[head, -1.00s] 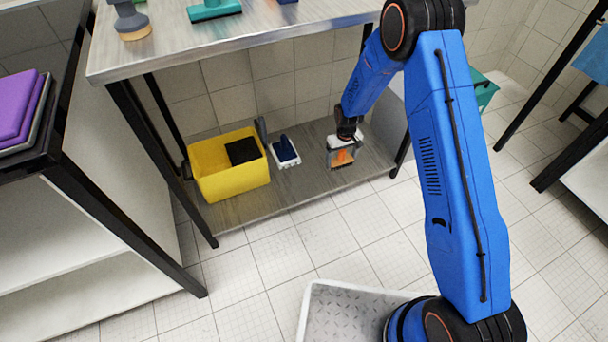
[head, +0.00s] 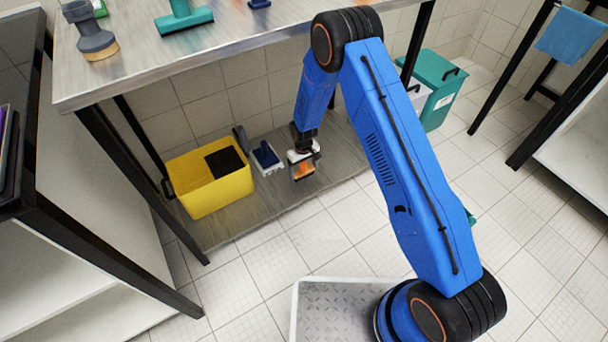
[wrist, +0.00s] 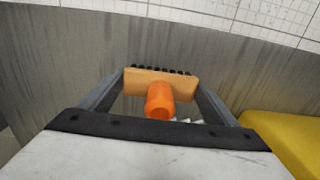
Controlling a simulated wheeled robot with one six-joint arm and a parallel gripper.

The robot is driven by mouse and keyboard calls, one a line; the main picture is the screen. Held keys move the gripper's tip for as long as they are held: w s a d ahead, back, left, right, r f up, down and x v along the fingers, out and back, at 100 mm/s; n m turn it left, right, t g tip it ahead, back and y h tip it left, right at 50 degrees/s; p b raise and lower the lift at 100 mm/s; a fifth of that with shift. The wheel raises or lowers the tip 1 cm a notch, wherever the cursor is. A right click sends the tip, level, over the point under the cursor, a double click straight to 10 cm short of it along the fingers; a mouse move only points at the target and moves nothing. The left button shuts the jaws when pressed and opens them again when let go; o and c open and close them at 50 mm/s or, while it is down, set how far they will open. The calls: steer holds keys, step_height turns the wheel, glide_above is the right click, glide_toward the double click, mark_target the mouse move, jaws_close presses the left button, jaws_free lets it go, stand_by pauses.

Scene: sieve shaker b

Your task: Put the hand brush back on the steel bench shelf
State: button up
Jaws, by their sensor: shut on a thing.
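The hand brush (wrist: 160,84) has an orange handle, a pale wooden block and dark bristles. My gripper (wrist: 161,80) is shut on it, with a finger at each end of the wooden block. In the head view my gripper (head: 303,166) reaches under the bench top, and the brush shows as an orange patch (head: 303,171). It is over the lower shelf of the steel bench (head: 237,228), right of the blue-and-white brush. I cannot tell whether the brush touches the shelf.
A yellow tub (head: 218,192) with a dark item stands on the shelf's left. A blue-and-white brush (head: 267,158) lies between tub and gripper. The bench top (head: 215,48) is overhead. Shelf room is free to the gripper's right. A grey tray (head: 330,305) is in front.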

mark_target(304, 165)
steer(key=shift+f, duration=1.55)
steer(key=shift+f, duration=0.1)
steer(key=o, duration=0.9)
steer(key=shift+d, duration=0.1)
steer(key=shift+o, duration=0.2)
steer(key=shift+r, duration=3.9)
